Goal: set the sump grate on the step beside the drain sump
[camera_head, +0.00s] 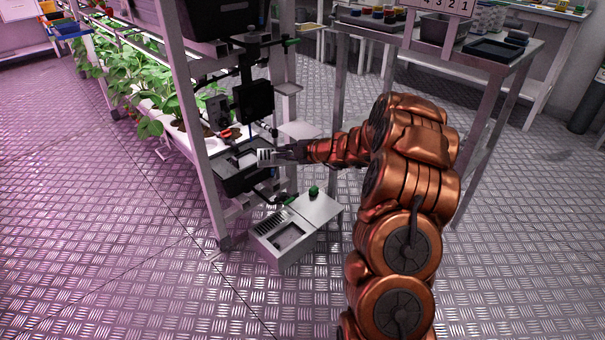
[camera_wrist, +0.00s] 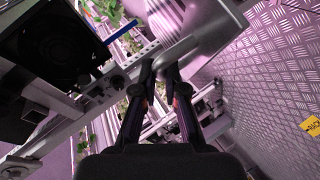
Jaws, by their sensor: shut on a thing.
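My gripper (camera_head: 280,155) is shut on a small pale slotted plate, which looks like the sump grate (camera_head: 265,157). It holds the grate in front of the rack, above and left of the metal floor box. This box looks like the drain sump (camera_head: 262,243), with a dark rectangular opening and a slotted strip on its top. In the wrist view my fingertips (camera_wrist: 160,72) are close together; I cannot clearly make out the grate there.
A black tray (camera_head: 232,187) sits low in the rack behind the grate. The rack post (camera_head: 200,130) stands to its left, with leafy plants (camera_head: 155,100) beyond. A metal table (camera_head: 505,68) stands at the right. The patterned floor in front is clear.

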